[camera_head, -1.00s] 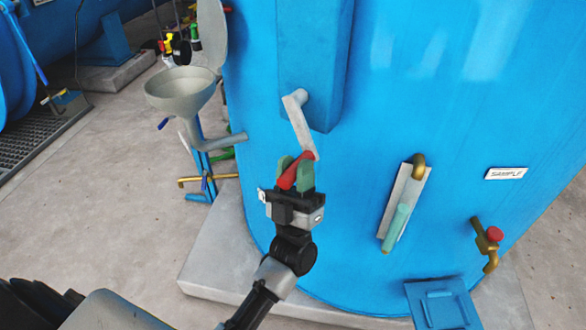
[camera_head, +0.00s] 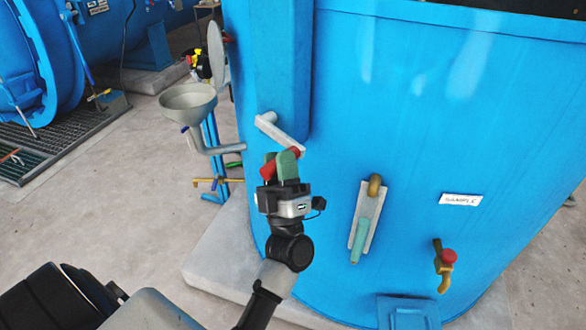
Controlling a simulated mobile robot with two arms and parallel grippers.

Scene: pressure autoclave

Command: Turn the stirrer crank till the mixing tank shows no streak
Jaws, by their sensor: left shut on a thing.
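The blue mixing tank (camera_head: 400,110) fills the middle and right of the head view. The stirrer crank (camera_head: 282,134) is a grey arm with a red handle, on the front of the tank's blue column. Its arm slopes down to the right from its hub. My left gripper (camera_head: 281,166) is shut on the red handle, its green finger pads around it. A sight tube (camera_head: 360,240) on the tank's front holds pale green liquid; I cannot make out any streak in it. My right gripper is not in view.
A grey funnel with a raised lid (camera_head: 188,103) stands left of the crank. A brass tap with a red knob (camera_head: 446,260) and a SAMPLE label (camera_head: 461,200) are on the right. The concrete floor (camera_head: 100,215) at left is clear.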

